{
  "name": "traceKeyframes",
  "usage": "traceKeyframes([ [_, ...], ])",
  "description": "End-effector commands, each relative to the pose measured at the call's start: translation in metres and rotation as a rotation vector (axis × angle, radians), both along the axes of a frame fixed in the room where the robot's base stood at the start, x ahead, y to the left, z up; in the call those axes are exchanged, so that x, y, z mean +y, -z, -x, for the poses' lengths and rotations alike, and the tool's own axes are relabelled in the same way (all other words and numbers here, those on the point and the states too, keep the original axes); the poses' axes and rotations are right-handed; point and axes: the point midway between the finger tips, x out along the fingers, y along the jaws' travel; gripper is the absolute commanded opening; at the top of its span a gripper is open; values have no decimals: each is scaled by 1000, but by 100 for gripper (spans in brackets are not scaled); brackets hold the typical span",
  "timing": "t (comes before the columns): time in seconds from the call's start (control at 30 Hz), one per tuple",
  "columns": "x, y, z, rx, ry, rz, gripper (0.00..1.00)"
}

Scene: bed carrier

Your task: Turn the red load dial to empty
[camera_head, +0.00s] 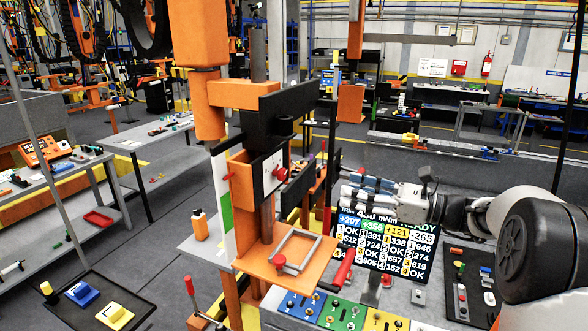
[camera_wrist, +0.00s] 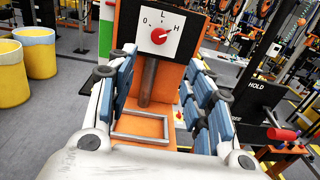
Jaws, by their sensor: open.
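The red load dial (camera_wrist: 158,36) sits on a white plate marked O, L and H, on the orange machine. Its pointer appears turned to the right, toward H. In the head view the dial (camera_head: 279,173) shows side-on on the machine's upright panel. My gripper (camera_head: 350,188) is to the right of the dial and apart from it. In the wrist view my gripper (camera_wrist: 160,68) is open and empty, its blue-padded fingers spread either side of the orange column, with the dial ahead and above.
A metal frame (camera_head: 290,250) stands on the machine's orange shelf below the dial. A red-handled lever (camera_head: 345,268) and a display screen (camera_head: 395,240) are near my arm. Yellow bins (camera_wrist: 40,52) stand at the left in the wrist view.

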Motion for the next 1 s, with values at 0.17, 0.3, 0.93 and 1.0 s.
traceKeyframes([
  [0.17,33,1,-12,-1,-6,3,47],
  [0.3,62,1,-23,-1,-6,4,47],
  [0.93,151,1,-60,-1,-2,5,47],
  [1.0,152,1,-60,-1,-2,5,47],
])
